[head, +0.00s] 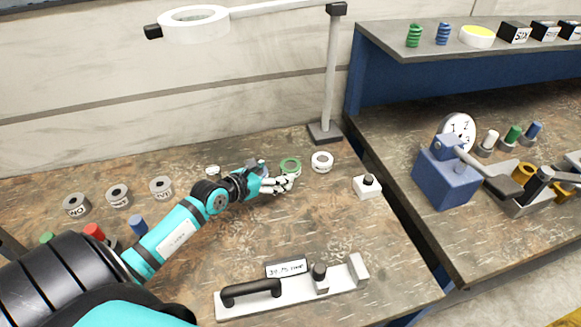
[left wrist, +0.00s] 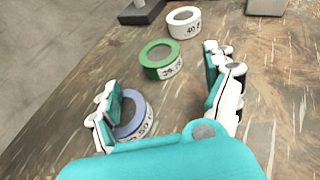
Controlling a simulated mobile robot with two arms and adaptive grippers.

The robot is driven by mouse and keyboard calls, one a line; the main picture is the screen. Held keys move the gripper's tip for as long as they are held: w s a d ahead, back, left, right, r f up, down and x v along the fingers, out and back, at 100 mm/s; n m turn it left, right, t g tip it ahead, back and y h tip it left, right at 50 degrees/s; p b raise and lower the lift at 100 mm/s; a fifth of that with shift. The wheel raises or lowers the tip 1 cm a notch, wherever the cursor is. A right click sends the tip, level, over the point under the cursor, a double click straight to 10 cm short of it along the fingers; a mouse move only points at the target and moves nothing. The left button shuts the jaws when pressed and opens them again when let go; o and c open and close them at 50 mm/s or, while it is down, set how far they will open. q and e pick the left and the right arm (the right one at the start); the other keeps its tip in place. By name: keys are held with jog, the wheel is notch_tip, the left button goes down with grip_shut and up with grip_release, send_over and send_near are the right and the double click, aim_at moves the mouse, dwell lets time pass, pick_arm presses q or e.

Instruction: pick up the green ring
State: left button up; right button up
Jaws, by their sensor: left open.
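The green ring (head: 297,167) stands flat on the brown bench, just beyond the fingertips of my left gripper (head: 291,182) in the head view. In the left wrist view the green ring (left wrist: 162,71) lies ahead, between the lines of the spread fingers but farther out, with a label on its side. My left gripper (left wrist: 168,88) is open and nothing is between its fingertips. A blue ring (left wrist: 137,122) sits close beside the left-hand finger, which hides part of it. My right gripper is not in view.
A white ring (head: 322,168) stands right of the green one, near the magnifier lamp's base (head: 325,134). A white block with a black knob (head: 367,189) is farther right. A black-handled fixture (head: 290,290) lies at the front. Grey rings (head: 161,188) stand left.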

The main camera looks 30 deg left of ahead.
aim_at(290, 165)
pick_arm(q)
jog(key=shift+r+x, duration=0.15)
jog(key=shift+x, duration=1.6)
jog(key=shift+r+x, duration=0.15)
jog(key=shift+x, duration=1.6)
jog(key=shift+w, duration=0.1)
jog(key=c, duration=1.4)
jog(key=shift+r, duration=0.1)
jog(key=shift+c, duration=0.9)
